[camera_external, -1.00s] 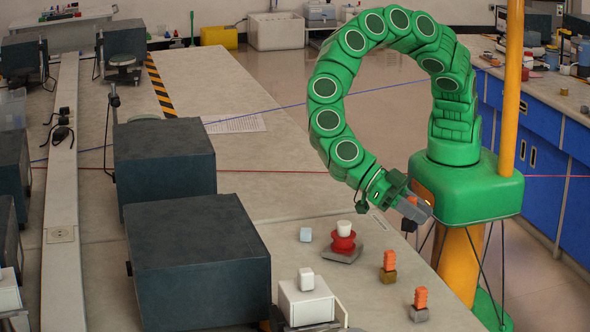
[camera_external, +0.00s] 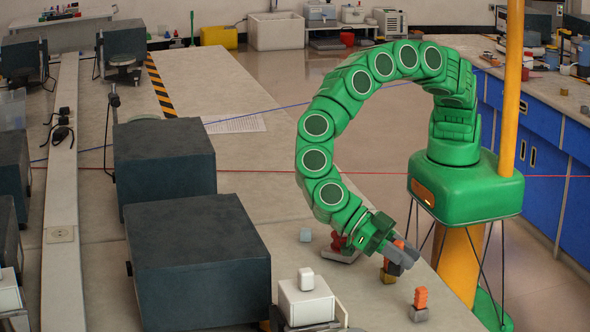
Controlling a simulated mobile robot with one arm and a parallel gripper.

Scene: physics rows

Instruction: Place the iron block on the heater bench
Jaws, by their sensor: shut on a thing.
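My gripper (camera_external: 405,252) is shut on the orange top (camera_external: 398,241) of a dark grey block, which looks like the iron block (camera_external: 393,268). The gripper covers part of it. The dark block hangs in front of a brass-coloured block (camera_external: 388,278) on the bench top; I cannot tell if they touch. Another small grey block with an orange top (camera_external: 420,298) stands nearer the front edge. No surface is clearly marked as the heater bench; the pale bench top (camera_external: 365,305) lies below my gripper.
A red object on a grey base (camera_external: 347,257) is partly hidden behind my arm. A pale blue cube (camera_external: 305,235) stands left of it. A white box (camera_external: 307,302) with a white cube (camera_external: 306,279) and large dark boxes (camera_external: 200,275) stand further left.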

